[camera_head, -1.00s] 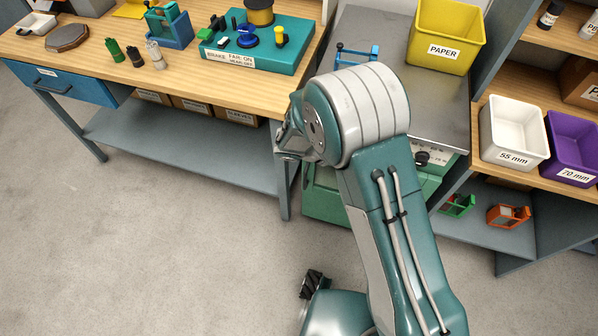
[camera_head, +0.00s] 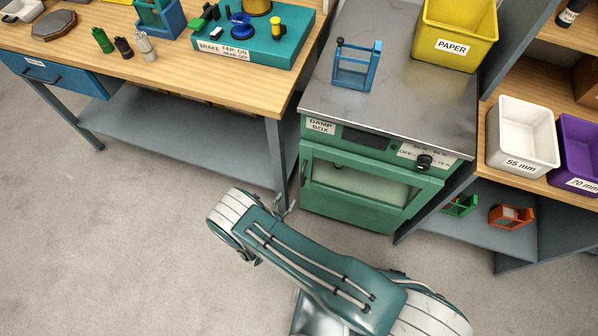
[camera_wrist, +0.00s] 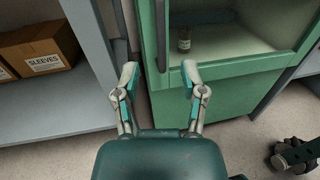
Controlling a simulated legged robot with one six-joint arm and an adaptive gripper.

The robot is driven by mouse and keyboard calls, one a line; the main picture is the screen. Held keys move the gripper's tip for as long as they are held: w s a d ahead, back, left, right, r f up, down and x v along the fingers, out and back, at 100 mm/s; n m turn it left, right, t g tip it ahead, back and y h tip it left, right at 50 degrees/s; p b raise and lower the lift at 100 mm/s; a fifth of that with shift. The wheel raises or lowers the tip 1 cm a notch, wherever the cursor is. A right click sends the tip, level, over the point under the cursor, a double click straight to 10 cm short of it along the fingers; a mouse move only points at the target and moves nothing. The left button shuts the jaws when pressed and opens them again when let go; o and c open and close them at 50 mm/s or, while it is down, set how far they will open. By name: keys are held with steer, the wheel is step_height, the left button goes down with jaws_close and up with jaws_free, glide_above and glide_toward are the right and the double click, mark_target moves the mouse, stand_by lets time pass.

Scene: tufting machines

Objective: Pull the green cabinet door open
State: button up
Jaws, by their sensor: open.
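The green cabinet (camera_head: 350,212), labelled DAMP BOX, stands between the workbench and the shelf unit. Its windowed door looks shut. My gripper (camera_wrist: 160,76) is open and empty, with one finger on either side of the handle's line. The handle's lower end shows just beyond the fingertips; I cannot tell whether they touch it. A small jar (camera_wrist: 184,38) shows behind the window. In the head view my arm hides most of my gripper.
The workbench (camera_head: 200,75) stands left of the cabinet, its grey leg (camera_head: 277,165) close by. A blue frame (camera_head: 357,65) and a yellow PAPER bin (camera_head: 455,45) sit on the cabinet top. The shelf unit (camera_head: 520,240) stands right. The floor in front is largely clear.

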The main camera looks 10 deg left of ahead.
mark_target(301, 178)
steer(key=x, duration=1)
steer(key=shift+w, duration=0.35)
jaws_close()
